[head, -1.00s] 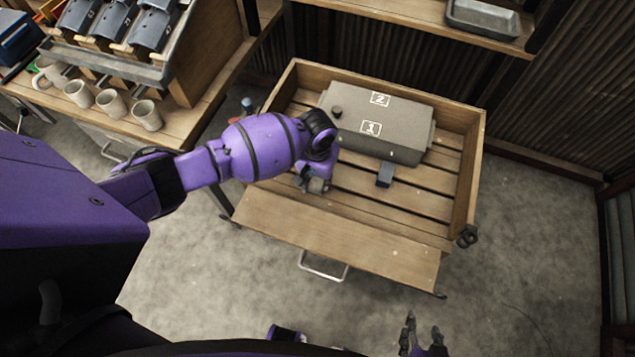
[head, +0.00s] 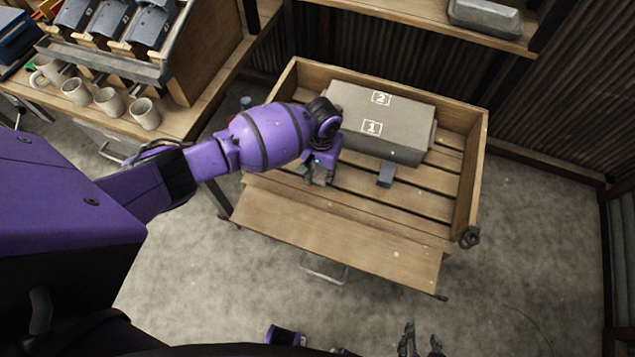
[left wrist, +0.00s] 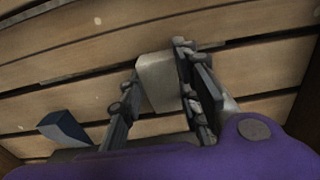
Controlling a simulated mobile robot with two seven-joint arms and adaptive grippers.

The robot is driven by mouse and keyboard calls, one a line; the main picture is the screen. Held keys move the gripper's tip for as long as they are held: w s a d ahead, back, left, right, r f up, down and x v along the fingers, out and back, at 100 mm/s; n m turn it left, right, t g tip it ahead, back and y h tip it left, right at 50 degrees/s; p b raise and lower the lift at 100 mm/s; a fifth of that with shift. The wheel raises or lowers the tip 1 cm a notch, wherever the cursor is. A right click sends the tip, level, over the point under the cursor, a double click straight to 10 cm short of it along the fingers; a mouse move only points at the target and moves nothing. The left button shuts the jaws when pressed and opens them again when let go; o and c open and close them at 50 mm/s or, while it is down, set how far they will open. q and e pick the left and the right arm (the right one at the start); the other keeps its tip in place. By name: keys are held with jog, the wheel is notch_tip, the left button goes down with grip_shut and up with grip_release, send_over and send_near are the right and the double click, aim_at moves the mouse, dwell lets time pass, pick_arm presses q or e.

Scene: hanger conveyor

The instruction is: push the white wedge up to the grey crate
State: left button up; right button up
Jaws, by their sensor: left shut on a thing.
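The grey crate (head: 405,112), marked 1 and 2 on top, sits at the back of the slatted wooden cart. My left gripper (head: 318,177) is low over the slats, in front of the crate's left end. In the left wrist view my left gripper (left wrist: 158,98) is shut on the white wedge (left wrist: 157,76), a pale block between its fingers. In the head view the gripper largely hides the wedge, and I cannot tell its gap to the crate. My right gripper (head: 421,345) is open and empty at the bottom edge of the head view.
Wooden walls (head: 468,180) bound the cart. Several mugs (head: 108,101) stand on the left bench. The front right slats are clear.

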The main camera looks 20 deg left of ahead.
pick_arm(q)
jog(key=shift+w, duration=0.15)
pick_arm(e)
jog(key=shift+f, duration=0.1)
pick_arm(q)
jog(key=shift+w, duration=0.4)
jog(key=shift+w+b, duration=0.45)
jog(key=shift+w, duration=0.65)
jog(key=shift+w+b, duration=0.35)
jog(key=shift+w, duration=0.15)
jog(key=shift+w+d, duration=0.1)
jog(key=shift+w, duration=0.55)
jog(key=o, duration=1.1)
jog(key=shift+c, duration=0.2)
pick_arm(e)
jog(key=s+f, duration=0.2)
jog(key=shift+s+f+g, duration=0.3)
jog(key=shift+f, duration=0.1)
